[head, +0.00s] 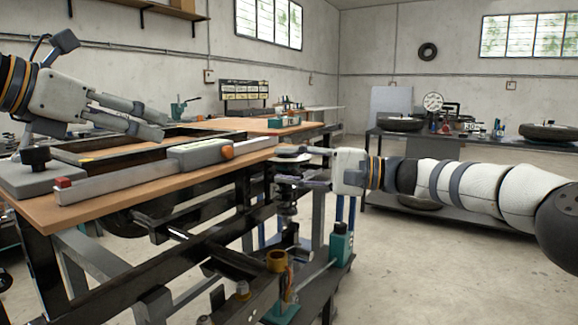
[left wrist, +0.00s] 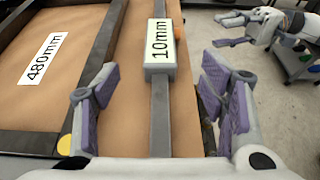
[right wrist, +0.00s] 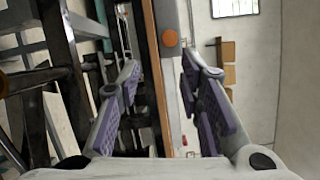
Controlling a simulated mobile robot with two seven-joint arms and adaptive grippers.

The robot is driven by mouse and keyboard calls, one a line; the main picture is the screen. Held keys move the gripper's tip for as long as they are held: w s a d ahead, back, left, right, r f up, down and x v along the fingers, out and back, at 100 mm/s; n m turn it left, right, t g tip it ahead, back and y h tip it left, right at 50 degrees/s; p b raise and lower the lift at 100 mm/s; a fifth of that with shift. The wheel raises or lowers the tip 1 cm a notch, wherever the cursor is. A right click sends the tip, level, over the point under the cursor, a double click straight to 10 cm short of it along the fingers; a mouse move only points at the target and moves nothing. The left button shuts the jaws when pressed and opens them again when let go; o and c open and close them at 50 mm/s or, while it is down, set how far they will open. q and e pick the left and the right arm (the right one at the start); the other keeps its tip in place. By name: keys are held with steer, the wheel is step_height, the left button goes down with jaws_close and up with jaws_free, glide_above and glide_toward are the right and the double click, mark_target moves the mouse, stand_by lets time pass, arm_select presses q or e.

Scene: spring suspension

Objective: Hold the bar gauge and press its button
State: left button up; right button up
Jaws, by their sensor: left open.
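The bar gauge (head: 140,178) is a long grey bar lying along the front edge of the wooden bench top. Its thicker box (head: 200,155) has an orange button (head: 227,152), and its left end is red. In the left wrist view the box (left wrist: 160,48) reads "10mm". My left gripper (head: 160,124) is open and empty above the bar, with the bar between its fingers in the left wrist view. My right gripper (head: 284,167) is open and empty, off the bench's right edge. The right wrist view shows the button (right wrist: 170,38) ahead, between its fingers.
A grey block with a black knob (head: 35,158) sits at the left. A metal rack with a spring assembly stands below the right gripper. Open floor lies to the right.

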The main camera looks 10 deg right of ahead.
mark_target(199, 144)
arm_select(q)
steer(key=shift+w+d+f, duration=0.25)
steer(key=shift+w+d, duration=0.1)
steer(key=x, duration=1.1)
steer(key=shift+w, duration=0.1)
arm_select(e)
steer(key=shift+s+a+r, duration=0.1)
steer(key=shift+a+r, duration=0.1)
steer(key=shift+r, duration=0.5)
arm_select(q)
steer(key=c, duration=1.4)
steer(key=shift+o, duration=0.2)
